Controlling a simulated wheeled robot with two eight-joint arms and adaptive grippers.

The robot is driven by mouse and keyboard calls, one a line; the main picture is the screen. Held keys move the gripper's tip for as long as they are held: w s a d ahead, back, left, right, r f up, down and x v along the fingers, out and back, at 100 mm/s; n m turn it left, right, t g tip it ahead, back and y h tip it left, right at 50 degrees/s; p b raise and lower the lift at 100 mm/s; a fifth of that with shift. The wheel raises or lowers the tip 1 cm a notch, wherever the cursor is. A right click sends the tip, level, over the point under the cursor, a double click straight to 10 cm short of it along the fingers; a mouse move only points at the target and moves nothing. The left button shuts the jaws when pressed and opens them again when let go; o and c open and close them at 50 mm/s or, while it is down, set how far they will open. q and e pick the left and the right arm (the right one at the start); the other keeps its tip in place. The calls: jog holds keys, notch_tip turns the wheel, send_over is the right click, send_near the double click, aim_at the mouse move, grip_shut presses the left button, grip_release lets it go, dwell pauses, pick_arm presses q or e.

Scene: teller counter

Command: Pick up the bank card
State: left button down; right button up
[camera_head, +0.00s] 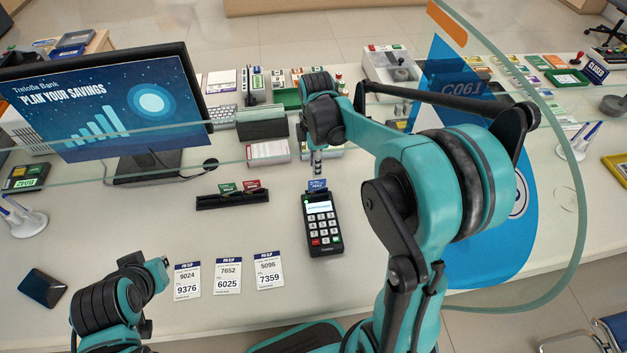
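A blue bank card (317,185) stands in the top end of a black card terminal (322,226), with its upper part showing. My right gripper (316,172) points down just above and behind this card. Its fingers show as one narrow grey shape, so I cannot tell their opening or whether they touch the card. A green card (227,187) and a red card (251,185) stand in a black holder (232,200) to the left. My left arm is at the lower left; its fingers do not show.
Three PIN slips (228,277) lie left of the terminal. A glass screen crosses the counter (130,225), with a blue C061 panel (455,85) at the right. A monitor (110,105) stands left, and a dark square pad (43,288) lies lower left.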

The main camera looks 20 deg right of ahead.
aim_at(317, 188)
notch_tip(317, 188, down, 8)
jog(key=b, duration=0.3)
jog(key=shift+s+d+r+b, duration=0.1)
jog(key=shift+d+r+b, duration=0.05)
jog(key=shift+b, duration=0.15)
jog(key=shift+r, duration=0.1)
jog(key=shift+c, duration=0.3)
grip_shut()
